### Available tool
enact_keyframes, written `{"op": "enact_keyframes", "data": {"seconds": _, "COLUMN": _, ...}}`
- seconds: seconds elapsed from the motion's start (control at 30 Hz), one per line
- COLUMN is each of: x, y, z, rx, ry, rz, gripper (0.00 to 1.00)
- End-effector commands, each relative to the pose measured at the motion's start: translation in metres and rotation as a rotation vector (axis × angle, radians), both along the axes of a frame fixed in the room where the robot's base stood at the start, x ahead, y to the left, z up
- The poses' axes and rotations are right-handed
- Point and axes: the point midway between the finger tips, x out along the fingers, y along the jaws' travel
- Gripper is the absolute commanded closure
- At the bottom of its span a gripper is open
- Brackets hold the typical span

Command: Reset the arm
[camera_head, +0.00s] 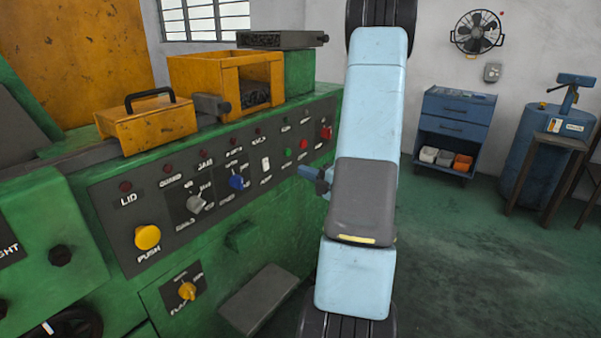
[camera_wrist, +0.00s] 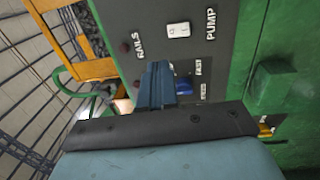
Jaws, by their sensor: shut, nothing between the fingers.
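My light-blue arm (camera_head: 365,130) stands upright in the middle of the head view, in front of the right end of the green machine's control panel (camera_head: 215,185). My gripper (camera_head: 308,172) sticks out to the left from behind the arm, near the panel. In the wrist view my gripper's blue fingers (camera_wrist: 157,78) are shut and empty. They point at the panel and partly cover a blue knob (camera_wrist: 183,85). The knob also shows in the head view (camera_head: 237,183). I cannot tell whether the fingers touch the panel.
The panel carries a yellow push button (camera_head: 147,237), a grey knob (camera_head: 197,202), a white switch (camera_head: 266,164) and a red button (camera_head: 326,133). An orange lidded box (camera_head: 148,125) sits on the machine.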

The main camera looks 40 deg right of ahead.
Motion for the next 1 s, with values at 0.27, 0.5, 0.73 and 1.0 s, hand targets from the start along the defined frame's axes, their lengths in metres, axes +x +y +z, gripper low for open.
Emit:
{"op": "enact_keyframes", "data": {"seconds": 0.27, "x": 0.000, "y": 0.000, "z": 0.000, "rx": 0.000, "ry": 0.000, "rz": -0.001, "gripper": 1.00}}
{"op": "enact_keyframes", "data": {"seconds": 0.5, "x": 0.000, "y": 0.000, "z": 0.000, "rx": -0.001, "ry": 0.000, "rz": 0.000, "gripper": 1.00}}
{"op": "enact_keyframes", "data": {"seconds": 0.73, "x": 0.004, "y": 0.037, "z": 0.021, "rx": -0.139, "ry": -0.027, "rz": 0.121, "gripper": 1.00}}
{"op": "enact_keyframes", "data": {"seconds": 1.0, "x": -0.011, "y": 0.141, "z": 0.064, "rx": -0.580, "ry": -0.163, "rz": 0.479, "gripper": 1.00}}
